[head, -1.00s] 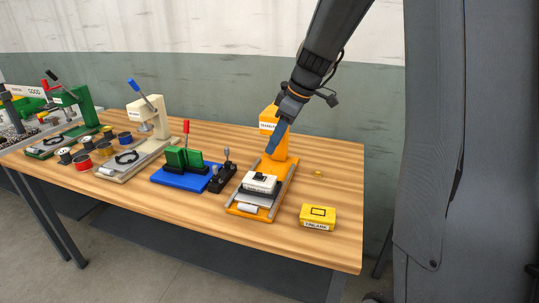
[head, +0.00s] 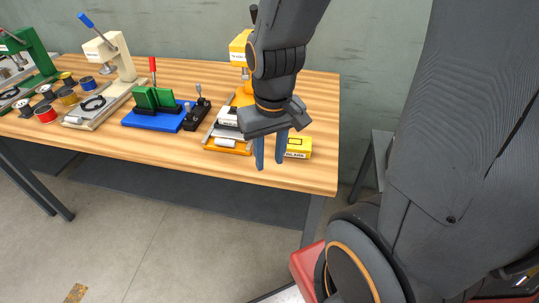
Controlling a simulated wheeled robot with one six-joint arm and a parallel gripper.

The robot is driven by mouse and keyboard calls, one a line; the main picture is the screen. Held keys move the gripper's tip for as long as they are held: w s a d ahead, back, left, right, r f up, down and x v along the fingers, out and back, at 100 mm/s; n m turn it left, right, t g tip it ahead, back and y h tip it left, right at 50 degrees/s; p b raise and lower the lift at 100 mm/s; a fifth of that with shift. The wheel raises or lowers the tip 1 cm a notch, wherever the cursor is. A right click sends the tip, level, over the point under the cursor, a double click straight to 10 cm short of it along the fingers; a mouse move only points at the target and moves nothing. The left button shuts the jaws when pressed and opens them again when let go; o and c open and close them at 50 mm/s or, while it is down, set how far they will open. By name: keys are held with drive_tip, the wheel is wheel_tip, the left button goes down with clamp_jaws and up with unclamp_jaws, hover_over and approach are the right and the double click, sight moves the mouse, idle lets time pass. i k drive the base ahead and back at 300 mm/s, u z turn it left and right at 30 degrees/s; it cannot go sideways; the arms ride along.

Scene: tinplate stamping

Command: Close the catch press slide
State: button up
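The orange press (head: 239,50) stands near the right end of the table, with its label too small to read. Its slide (head: 223,131) sits at the front end of the base, out from under the press head. A white and black block (head: 228,117) rides on it, and a pale roller-like handle shows at its front. My gripper (head: 270,165) hangs in front of the press, fingers pointing down and apart with nothing between them. My wrist and gripper body hide the press column, the right rail and part of the slide.
A yellow box (head: 299,147) lies just right of my fingers. A black stand with levers (head: 197,116) and a blue fixture with green blocks (head: 153,119) stand left of the press. A cream press (head: 112,65) and several spools are farther left. Floor is clear before the table.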

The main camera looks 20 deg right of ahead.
sight(224, 136)
drive_tip(key=k, duration=0.5)
drive_tip(key=u, duration=1.3)
drive_tip(key=k, duration=0.7)
drive_tip(key=z, duration=1)
drive_tip(key=i, duration=0.5)
